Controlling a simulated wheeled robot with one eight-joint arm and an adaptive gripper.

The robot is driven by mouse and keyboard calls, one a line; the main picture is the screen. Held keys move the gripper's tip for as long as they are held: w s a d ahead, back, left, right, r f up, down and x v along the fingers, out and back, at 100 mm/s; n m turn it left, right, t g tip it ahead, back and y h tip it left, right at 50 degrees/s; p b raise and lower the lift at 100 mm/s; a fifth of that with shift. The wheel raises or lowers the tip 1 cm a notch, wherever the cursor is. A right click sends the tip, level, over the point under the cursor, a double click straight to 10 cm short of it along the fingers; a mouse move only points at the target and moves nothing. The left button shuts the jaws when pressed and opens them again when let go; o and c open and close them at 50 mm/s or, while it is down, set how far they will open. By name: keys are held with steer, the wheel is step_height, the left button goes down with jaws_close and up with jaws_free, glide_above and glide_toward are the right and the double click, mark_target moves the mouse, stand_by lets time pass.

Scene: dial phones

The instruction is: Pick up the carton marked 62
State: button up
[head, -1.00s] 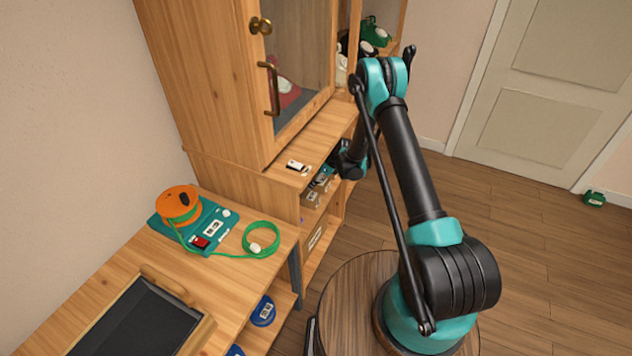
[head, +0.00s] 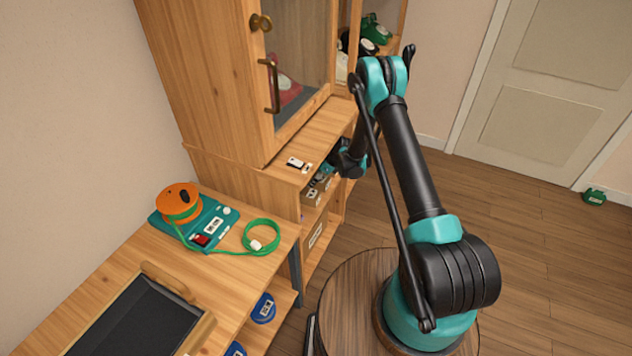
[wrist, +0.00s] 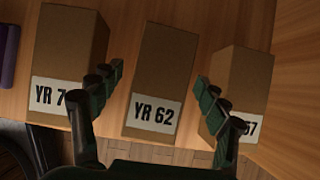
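The carton marked YR 62 (wrist: 164,65) is a brown box with a white label, standing on a wooden shelf in the wrist view. My gripper (wrist: 158,80) is open, with one finger on each side of this carton in the picture; I cannot tell how far its fingertips are from it. The left finger overlaps the label of a carton marked YR 7 (wrist: 70,45), hiding its last digit. The right finger partly covers the label of a third carton (wrist: 243,75), leaving a 7 readable. In the head view my gripper is by the open shelf under the cabinet, mostly hidden.
A wooden cabinet (head: 212,75) with a glass door stands over the shelf. A purple object (wrist: 9,55) lies at the left of the wrist view. The side table holds an orange reel (head: 178,202) and a tray (head: 205,330). The floor at right is mostly clear.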

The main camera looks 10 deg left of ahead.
steer(key=c, duration=1.4)
steer(key=shift+c, duration=0.2)
steer(key=shift+r, duration=0.2)
